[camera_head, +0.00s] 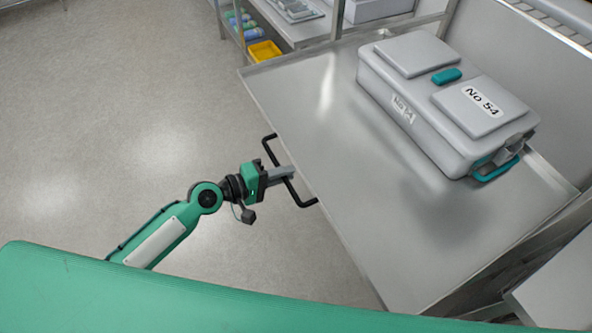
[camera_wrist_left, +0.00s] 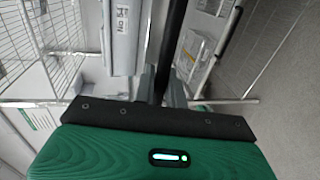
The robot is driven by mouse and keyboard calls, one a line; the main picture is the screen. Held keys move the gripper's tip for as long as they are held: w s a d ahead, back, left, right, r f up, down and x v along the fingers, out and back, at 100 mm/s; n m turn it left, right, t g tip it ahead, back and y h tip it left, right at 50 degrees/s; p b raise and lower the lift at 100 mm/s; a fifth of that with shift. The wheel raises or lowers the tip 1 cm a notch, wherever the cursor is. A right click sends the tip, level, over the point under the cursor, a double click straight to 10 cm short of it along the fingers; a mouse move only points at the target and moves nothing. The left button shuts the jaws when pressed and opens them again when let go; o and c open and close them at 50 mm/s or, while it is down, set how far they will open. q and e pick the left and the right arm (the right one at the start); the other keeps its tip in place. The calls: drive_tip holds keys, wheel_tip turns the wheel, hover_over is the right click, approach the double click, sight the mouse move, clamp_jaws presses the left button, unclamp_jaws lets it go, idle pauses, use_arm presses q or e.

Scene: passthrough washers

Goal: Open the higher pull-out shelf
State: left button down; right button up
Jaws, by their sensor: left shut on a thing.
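The pull-out shelf (camera_head: 345,185) is a grey metal tray surface that extends toward me in the head view. A black bar handle (camera_head: 301,203) is fixed along its left edge. My left gripper (camera_head: 287,173) reaches in from the left and is shut on the middle of this handle. In the left wrist view the black handle bar (camera_wrist_left: 176,45) runs between the fingers of the left gripper (camera_wrist_left: 162,88). A grey case (camera_head: 415,115) marked "No 54" sits on the shelf. My right gripper is in neither view.
A neighbouring rack (camera_head: 310,30) with a yellow bin (camera_head: 264,51) stands at the top of the head view. Open floor (camera_head: 120,120) lies to the left of the shelf. Another pale surface (camera_head: 555,285) shows at the lower right.

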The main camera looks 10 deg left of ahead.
use_arm(q)
drive_tip(key=shift+s+a, duration=0.4)
drive_tip(key=shift+a, duration=0.1)
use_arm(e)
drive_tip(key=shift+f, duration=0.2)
use_arm(q)
drive_tip(key=c, duration=1.5)
unclamp_jaws()
drive_tip(key=shift+c, duration=0.2)
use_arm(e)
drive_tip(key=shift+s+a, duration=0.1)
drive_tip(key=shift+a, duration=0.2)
use_arm(q)
drive_tip(key=b+v, duration=0.6)
drive_tip(key=v, duration=0.7)
drive_tip(key=shift+s+a+b, duration=0.2)
drive_tip(key=shift+a+b, duration=0.1)
drive_tip(key=shift+b, duration=0.1)
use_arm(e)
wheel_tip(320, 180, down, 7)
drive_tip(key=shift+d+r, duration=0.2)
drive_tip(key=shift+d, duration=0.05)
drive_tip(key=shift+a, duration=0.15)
